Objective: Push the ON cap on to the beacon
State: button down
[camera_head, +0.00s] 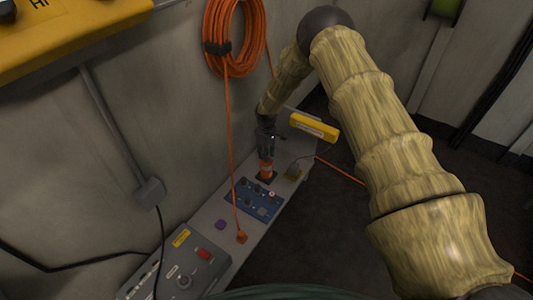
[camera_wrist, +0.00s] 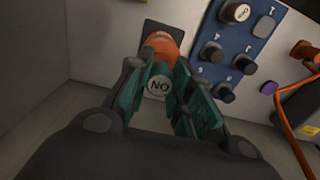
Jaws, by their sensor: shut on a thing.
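My gripper (camera_head: 266,146) points down over the bench in the head view. In the wrist view its teal fingers (camera_wrist: 158,98) are closed around the ON cap (camera_wrist: 159,86), whose pale round face shows dark lettering upside down. The orange beacon (camera_wrist: 162,42) shows just beyond the cap, on a dark square plate. In the head view the beacon (camera_head: 265,169) stands upright right below my gripper. The cap is hidden there. I cannot tell whether the cap touches the beacon or sits on it.
A purple button (camera_head: 220,224), an orange plug (camera_head: 242,237) and a grey box (camera_head: 178,270) are nearer. An orange cable (camera_head: 231,150) hangs along the wall. A yellow block (camera_head: 314,126) is at the right.

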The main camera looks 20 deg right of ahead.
jog(key=shift+f, duration=0.55)
dwell(0.8)
jog(key=c, duration=1.2)
grip_release()
jog(key=shift+r, duration=0.15)
notch_tip(320, 180, up, 12)
jog(key=shift+f, duration=0.15)
